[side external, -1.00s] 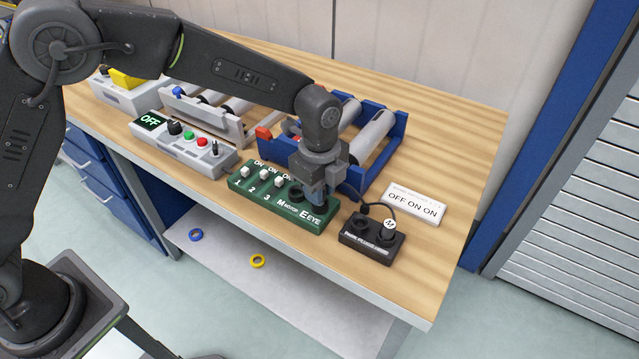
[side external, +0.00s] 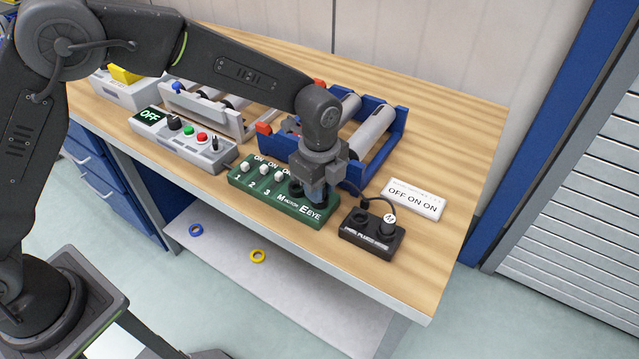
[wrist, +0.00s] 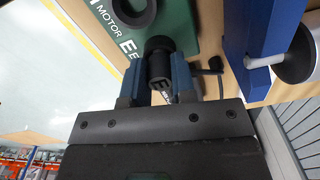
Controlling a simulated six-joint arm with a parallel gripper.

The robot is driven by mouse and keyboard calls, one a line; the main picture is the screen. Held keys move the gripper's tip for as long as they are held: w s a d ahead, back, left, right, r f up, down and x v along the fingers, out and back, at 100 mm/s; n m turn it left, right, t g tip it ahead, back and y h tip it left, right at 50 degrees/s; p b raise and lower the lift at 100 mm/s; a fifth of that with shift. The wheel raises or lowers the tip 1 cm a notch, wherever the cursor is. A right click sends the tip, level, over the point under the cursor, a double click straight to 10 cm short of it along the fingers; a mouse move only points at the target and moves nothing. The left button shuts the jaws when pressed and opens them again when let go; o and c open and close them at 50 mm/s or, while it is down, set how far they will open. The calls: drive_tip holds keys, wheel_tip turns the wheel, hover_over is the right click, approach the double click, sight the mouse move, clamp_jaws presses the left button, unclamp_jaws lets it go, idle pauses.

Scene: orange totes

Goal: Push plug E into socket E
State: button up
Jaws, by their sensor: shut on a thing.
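My gripper (wrist: 160,85) is shut on plug E (wrist: 160,66), a black round plug marked with an E; its blue fingers sit on either side. In the side external view my gripper (side external: 315,192) points down at the right end of the green switch box (side external: 262,192), by the "E EYE" label. Socket E is hidden under the plug and fingers. I cannot tell how deep the plug sits. The open black ring of socket M (wrist: 137,14) is beside it, with the MOTOR label.
A black plug holder (side external: 362,238) with plug M (side external: 389,222) stands at right, with a cable behind. A blue roller frame (side external: 388,152) is close behind the gripper. A grey control box (side external: 180,148) stands left.

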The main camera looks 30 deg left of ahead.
drive_tip(key=o, duration=1)
drive_tip(key=shift+r, duration=6.9)
drive_tip(key=shift+a+r, duration=0.1)
drive_tip(key=s+a+r+n+t, duration=0.2)
drive_tip(key=s+a+r+n, duration=0.3)
drive_tip(key=a+r, duration=0.15)
drive_tip(key=s+a+n+t, duration=0.1)
drive_tip(key=s+a+n, duration=0.3)
drive_tip(key=s+n, duration=0.1)
drive_tip(key=s+a+f+n+t, duration=0.1)
drive_tip(key=s+a+n, duration=0.3)
drive_tip(key=s, duration=0.3)
drive_tip(key=s+a+f+n+t, duration=0.1)
drive_tip(key=s+a+n, duration=0.3)
drive_tip(key=s+n, duration=0.2)
drive_tip(key=shift+s+t, duration=0.25)
drive_tip(key=shift+t, duration=0.05)
